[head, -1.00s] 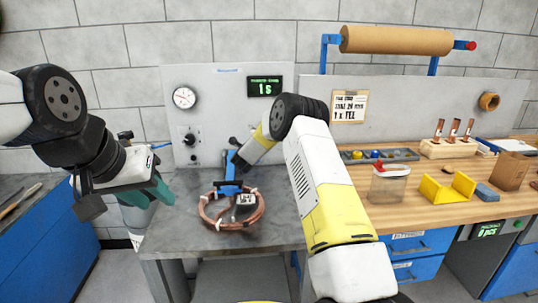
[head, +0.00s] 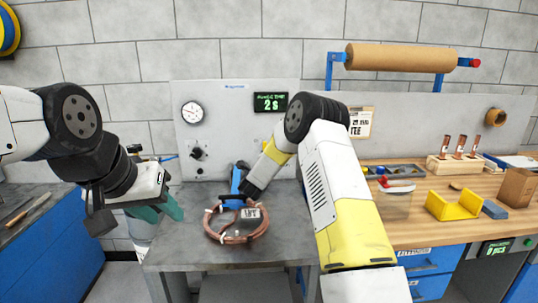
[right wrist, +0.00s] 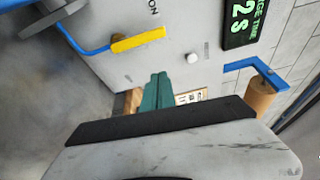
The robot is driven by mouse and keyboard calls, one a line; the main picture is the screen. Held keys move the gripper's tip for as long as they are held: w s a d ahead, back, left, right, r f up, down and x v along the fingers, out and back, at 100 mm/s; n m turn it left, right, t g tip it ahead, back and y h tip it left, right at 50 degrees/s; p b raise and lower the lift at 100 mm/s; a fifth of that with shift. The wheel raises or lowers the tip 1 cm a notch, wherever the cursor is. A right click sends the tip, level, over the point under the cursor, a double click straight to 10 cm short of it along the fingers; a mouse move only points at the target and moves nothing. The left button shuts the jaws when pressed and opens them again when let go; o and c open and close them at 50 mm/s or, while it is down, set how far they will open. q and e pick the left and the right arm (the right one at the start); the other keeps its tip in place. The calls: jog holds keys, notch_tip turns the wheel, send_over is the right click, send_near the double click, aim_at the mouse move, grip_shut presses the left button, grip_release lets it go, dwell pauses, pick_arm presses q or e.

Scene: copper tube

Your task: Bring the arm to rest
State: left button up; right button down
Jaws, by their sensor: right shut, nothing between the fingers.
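My right arm (head: 340,185) comes in from the lower right in the head view, bends at a black elbow and points down toward the bench. Its hand is not clearly seen there. In the right wrist view my right gripper (right wrist: 158,92) shows teal fingers together, with nothing between them. My left gripper (head: 164,209) hangs left of the bench with teal fingers pointing down right; its opening is unclear.
A blue fixture (head: 237,180) stands behind the coil. A panel with a gauge (head: 192,112) and a timer display (head: 270,102) is at the back. The wooden bench (head: 420,232) at right holds a yellow holder (head: 453,206) and a copper-piece rack (head: 455,165).

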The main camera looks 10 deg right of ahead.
jog(key=shift+s+a, duration=0.15)
jog(key=shift+s, duration=0.45)
jog(key=s+a+r+n+y, duration=0.1)
jog(key=s+r+n+y, duration=0.15)
jog(key=r, duration=0.35)
jog(key=s+a+r+n+y, duration=0.1)
jog(key=a+r+n+y, duration=0.1)
jog(key=r+n+y, duration=0.3)
jog(key=s+r+n+g+y, duration=0.1)
jog(key=s+r+n+g, duration=0.2)
jog(key=s+r+n, duration=0.5)
jog(key=s+d+f+n+g, duration=0.1)
jog(key=s+f+n+g, duration=0.1)
jog(key=s, duration=1.1)
jog(key=s+d+f+n+g, duration=0.2)
jog(key=s+n, duration=0.1)
jog(key=s, duration=1)
jog(key=s+d+f+n+g, duration=0.2)
jog(key=s+n+g, duration=0.1)
jog(key=s, duration=0.9)
jog(key=shift+s, duration=0.4)
